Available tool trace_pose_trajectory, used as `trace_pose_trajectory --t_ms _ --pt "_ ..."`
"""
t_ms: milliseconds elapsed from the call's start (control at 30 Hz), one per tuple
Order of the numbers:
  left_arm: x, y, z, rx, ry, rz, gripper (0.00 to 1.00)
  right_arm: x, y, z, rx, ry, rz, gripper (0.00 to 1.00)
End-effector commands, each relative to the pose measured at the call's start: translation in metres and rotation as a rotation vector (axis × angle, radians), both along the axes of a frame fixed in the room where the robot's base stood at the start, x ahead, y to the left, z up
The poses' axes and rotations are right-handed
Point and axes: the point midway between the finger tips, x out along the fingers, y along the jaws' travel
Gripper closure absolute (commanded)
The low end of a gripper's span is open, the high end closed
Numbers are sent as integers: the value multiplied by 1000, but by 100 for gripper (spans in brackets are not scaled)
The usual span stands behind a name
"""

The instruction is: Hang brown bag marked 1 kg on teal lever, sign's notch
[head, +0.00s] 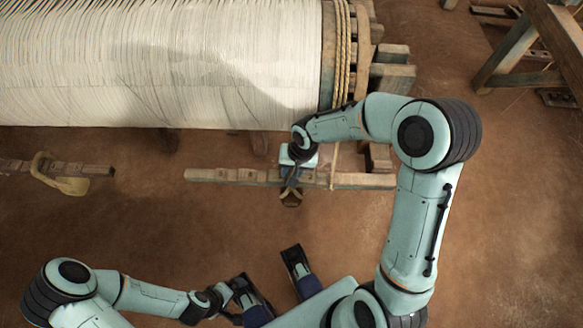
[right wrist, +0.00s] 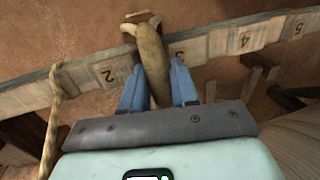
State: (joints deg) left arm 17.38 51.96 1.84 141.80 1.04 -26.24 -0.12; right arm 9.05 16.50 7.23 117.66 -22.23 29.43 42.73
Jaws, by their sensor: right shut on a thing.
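The long pale teal-grey wooden lever (head: 225,175) lies below the big roll's right end. In the right wrist view the lever (right wrist: 220,42) crosses the top and bears numbers 2, 4 and 5, with a partly hidden one between 2 and 4. My right gripper (head: 291,182) is over the lever, its blue fingers (right wrist: 158,88) shut on the brown bag (right wrist: 152,62). The bag (head: 291,198) overlaps the lever between 2 and 4; whether it touches cannot be told. Its mark and the sign are not readable. My left gripper (head: 232,292) is low, its jaws unclear.
A white wound roll (head: 160,65) fills the top left. A second bar (head: 95,170) at left carries a tan bag (head: 70,186). A rope (right wrist: 52,125) hangs on the lever. A wooden frame (head: 515,60) stands at top right. Bare floor lies below the lever.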

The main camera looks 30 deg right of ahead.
Motion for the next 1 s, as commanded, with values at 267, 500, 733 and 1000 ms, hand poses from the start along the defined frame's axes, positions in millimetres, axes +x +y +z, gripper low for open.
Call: trace_pose_trajectory --t_ms 267,500,733,1000 --pt "0 0 -2 0 1 0 0 1 0 -1 0 -5 0 100" --pt "0 0 -2 0 1 0 0 1 0 -1 0 -4 0 42" --pt "0 0 -2 0 1 0 0 -1 0 -3 0 4 0 42" --pt "-1 0 6 -2 1 -1 0 -2 -4 20 -1 -3 -4 42"
